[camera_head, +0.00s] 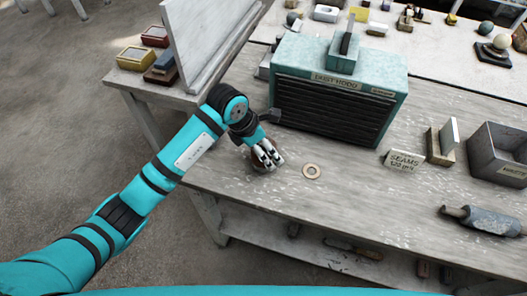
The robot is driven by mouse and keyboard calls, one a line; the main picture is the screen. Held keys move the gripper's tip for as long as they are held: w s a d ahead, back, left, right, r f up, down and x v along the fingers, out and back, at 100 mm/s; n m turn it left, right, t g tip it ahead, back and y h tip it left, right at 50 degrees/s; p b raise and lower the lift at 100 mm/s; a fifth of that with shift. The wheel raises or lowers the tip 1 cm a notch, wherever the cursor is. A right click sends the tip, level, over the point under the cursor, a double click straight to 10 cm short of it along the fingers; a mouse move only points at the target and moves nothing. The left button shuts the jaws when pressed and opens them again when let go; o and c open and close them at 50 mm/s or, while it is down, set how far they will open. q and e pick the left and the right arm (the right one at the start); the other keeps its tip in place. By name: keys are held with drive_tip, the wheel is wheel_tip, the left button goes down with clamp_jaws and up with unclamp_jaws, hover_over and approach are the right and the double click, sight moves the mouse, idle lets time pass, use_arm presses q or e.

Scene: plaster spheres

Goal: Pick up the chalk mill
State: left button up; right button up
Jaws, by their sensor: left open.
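A small brown rounded thing, probably the chalk mill (258,165), stands on the workbench near its left front edge. It is mostly hidden behind my left gripper, so its shape is unclear. My left gripper (270,157) is right at it, with the grey fingers pointing down and open around or just in front of it; I cannot tell which, nor whether they touch. My right gripper is not in view.
A flat tan ring (311,171) lies just right of the gripper. A teal dust hood (340,90) stands behind. A seams sign (402,160), a grey bin (498,152) and a grey roller (484,221) are to the right. An upright white board (208,40) is at the left. The front middle bench is clear.

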use_arm(q)
drive_tip(key=shift+x, duration=1.5)
drive_tip(key=shift+c, duration=0.4)
drive_tip(key=shift+r, duration=0.1)
drive_tip(key=c, duration=1.3)
drive_tip(key=shift+d, duration=0.1)
drive_tip(key=shift+c, duration=0.8)
drive_tip(key=shift+r, duration=0.1)
